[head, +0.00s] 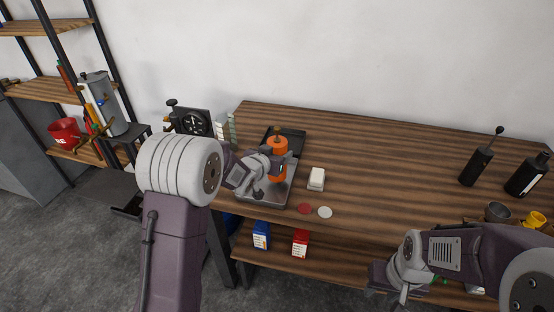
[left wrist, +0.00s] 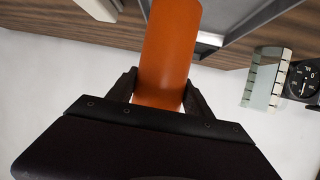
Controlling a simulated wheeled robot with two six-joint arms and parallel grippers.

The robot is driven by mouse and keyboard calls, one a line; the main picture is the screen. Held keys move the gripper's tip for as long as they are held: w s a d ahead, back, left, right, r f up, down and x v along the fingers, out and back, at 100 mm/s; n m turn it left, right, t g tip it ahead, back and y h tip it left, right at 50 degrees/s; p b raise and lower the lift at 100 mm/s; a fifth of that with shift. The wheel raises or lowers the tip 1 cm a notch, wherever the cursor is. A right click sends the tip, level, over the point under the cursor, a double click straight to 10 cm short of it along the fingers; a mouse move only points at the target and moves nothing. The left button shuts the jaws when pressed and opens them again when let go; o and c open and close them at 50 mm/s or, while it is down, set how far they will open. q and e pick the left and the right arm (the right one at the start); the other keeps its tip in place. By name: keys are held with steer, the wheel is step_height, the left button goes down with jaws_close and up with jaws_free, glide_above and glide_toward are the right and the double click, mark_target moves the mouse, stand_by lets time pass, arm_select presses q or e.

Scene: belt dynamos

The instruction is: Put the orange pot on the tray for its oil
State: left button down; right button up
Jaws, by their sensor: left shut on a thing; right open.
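The orange pot (head: 278,147) is upright at the left part of the wooden table, over or on a grey metal tray (head: 277,200). I cannot tell whether its base touches the tray. My left gripper (head: 278,168) is shut on the orange pot, which also shows large between the fingers in the left wrist view (left wrist: 170,50). The tray's edge (left wrist: 211,39) shows beside the pot there. My right gripper (head: 392,290) is open and empty at the table's front edge, low on the right; its fingertips are hard to make out.
A white block (head: 316,178), a red disc (head: 304,209) and a white disc (head: 325,212) lie right of the tray. Dark bottles (head: 476,165) stand at the right. A gauge (head: 192,123) is left of the table. The table's middle is clear.

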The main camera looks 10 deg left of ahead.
arm_select(q)
steer(key=shift+f, duration=0.9)
steer(key=shift+w+f, duration=0.1)
steer(key=shift+f, duration=0.3)
steer(key=shift+f, duration=0.1)
steer(key=shift+c, duration=2.1)
jaws_free()
